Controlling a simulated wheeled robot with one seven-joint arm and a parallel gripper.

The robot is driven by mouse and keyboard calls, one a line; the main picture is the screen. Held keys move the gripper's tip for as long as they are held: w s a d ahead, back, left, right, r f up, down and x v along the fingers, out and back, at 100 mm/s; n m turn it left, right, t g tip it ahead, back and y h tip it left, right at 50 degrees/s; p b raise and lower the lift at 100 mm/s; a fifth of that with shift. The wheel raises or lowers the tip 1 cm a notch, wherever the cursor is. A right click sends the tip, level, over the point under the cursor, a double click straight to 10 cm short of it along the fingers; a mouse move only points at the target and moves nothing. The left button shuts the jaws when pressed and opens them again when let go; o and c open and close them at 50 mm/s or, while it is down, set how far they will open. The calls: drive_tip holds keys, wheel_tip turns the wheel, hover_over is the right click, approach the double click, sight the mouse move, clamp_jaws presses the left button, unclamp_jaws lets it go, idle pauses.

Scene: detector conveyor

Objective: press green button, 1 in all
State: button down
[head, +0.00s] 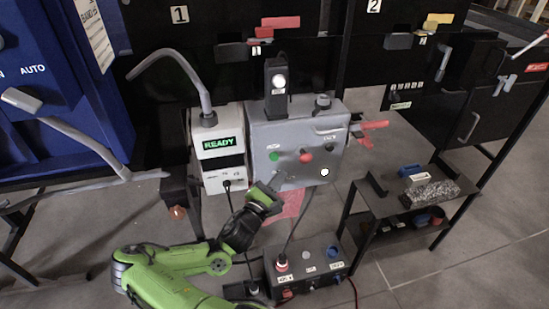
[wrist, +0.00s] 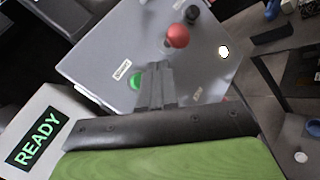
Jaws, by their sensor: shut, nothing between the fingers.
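The green button (head: 274,156) is on the left part of the front of a grey control box (head: 262,127). It also shows in the wrist view (wrist: 134,80), just left of my fingertips and partly covered by them. My gripper (head: 276,181) is shut and empty, just below the button in the head view. In the wrist view my gripper (wrist: 157,68) points at the panel, its fingers together. I cannot tell whether the fingertips touch the panel. A red knob (head: 305,157) sits right of the green button.
A white unit with a lit READY display (head: 219,144) stands left of the box. A white round button (head: 324,172) is at the panel's lower right. A second box with knobs (head: 308,268) is on the floor below. A low table (head: 385,206) stands right.

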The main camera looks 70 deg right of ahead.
drive_tip(key=shift+w+d+p, duration=0.2)
drive_tip(key=shift+w+d, duration=0.4)
drive_tip(key=shift+d, duration=0.35)
drive_tip(key=shift+w+d+p, duration=0.2)
drive_tip(key=shift+w+d, duration=0.35)
drive_tip(key=shift+d, duration=0.4)
idle(0.5)
drive_tip(key=shift+w+d, duration=0.2)
drive_tip(key=shift+d, duration=0.15)
drive_tip(key=shift+w+d+p, duration=0.3)
drive_tip(key=shift+d, duration=0.1)
idle(0.6)
idle(0.3)
drive_tip(key=shift+s+a, duration=0.5)
drive_tip(key=shift+a, duration=0.25)
drive_tip(key=s+a, duration=0.1)
drive_tip(key=a, duration=0.2)
drive_tip(key=s+a, duration=0.1)
drive_tip(key=shift+s+a, duration=0.15)
drive_tip(key=shift+s, duration=0.15)
